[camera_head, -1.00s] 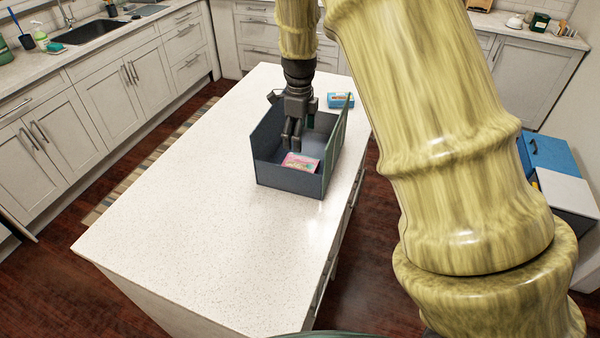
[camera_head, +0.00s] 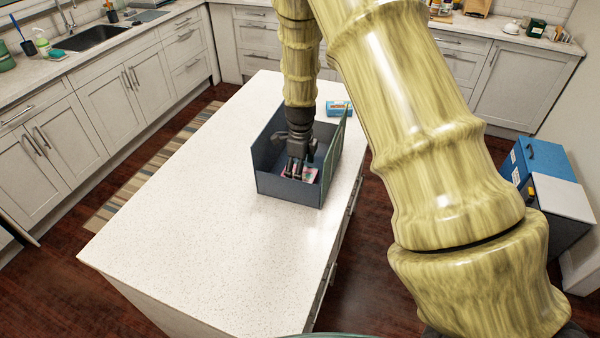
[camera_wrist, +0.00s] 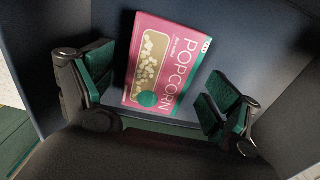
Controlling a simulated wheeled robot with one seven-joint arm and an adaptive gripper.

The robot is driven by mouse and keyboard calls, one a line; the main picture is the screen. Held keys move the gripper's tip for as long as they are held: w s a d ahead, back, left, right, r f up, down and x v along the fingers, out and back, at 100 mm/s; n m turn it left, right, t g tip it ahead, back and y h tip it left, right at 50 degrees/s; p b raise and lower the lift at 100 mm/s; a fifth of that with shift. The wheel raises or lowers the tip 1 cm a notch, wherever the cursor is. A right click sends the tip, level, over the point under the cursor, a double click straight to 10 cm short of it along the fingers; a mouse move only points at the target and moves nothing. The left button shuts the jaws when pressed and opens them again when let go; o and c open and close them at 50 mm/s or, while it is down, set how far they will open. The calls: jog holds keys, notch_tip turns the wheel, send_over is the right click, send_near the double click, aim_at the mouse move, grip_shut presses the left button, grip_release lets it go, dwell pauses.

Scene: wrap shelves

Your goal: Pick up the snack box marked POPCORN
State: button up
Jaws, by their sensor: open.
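The pink snack box marked POPCORN (camera_wrist: 167,65) lies face up inside a dark blue-grey open-topped bin (camera_head: 290,190) on the white counter. It also shows in the head view (camera_head: 308,174), partly hidden by my gripper. My gripper (camera_head: 297,175) points down into the bin, over the box. In the wrist view my gripper (camera_wrist: 158,95) is open, with one green-padded finger to the left of the box and the other to its right. The box lies between and beyond the fingertips; I see no clear contact.
The bin's walls stand close around my gripper. A blue box (camera_head: 339,108) lies on the counter (camera_head: 210,220) behind the bin. The counter's front and left are clear. A blue-topped cabinet (camera_head: 548,160) stands on the floor at right.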

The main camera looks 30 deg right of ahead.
jog(key=shift+f, duration=0.95)
jog(key=c, duration=1.1)
jog(key=shift+c, duration=0.2)
jog(key=shift+r, duration=0.15)
